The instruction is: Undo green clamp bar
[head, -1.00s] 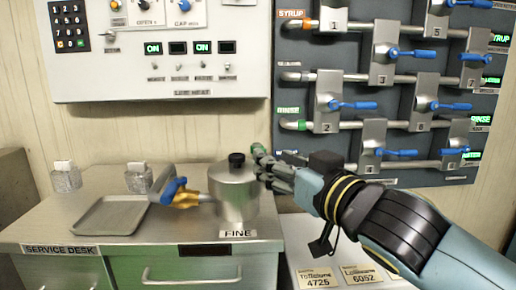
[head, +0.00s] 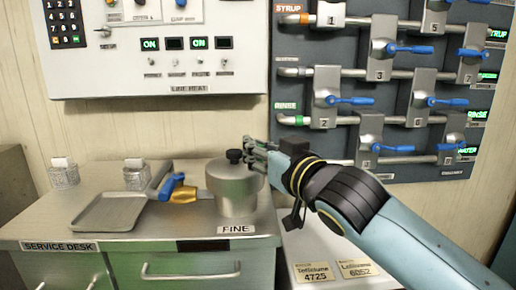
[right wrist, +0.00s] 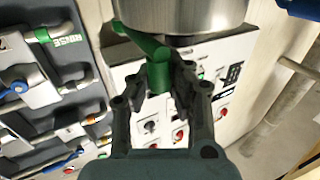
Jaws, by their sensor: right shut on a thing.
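The steel kettle (head: 235,188) with a black lid knob (head: 234,156) stands on the service desk. The green clamp bar (right wrist: 142,42) shows in the right wrist view as a bar running beside the kettle (right wrist: 180,14) to a thicker green end between my fingers. My right gripper (head: 254,153) is at the upper right of the kettle, and in the right wrist view (right wrist: 161,74) it is shut on the bar's green end. In the head view the bar is hidden by the fingers. My left gripper is not in view.
A grey tray (head: 108,212), a blue-handled tool with an orange part (head: 182,194) and two small glass jars (head: 65,172) stand left of the kettle. Valve pipes with blue levers (head: 350,100) fill the wall at right. A switch panel (head: 160,60) hangs above the desk.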

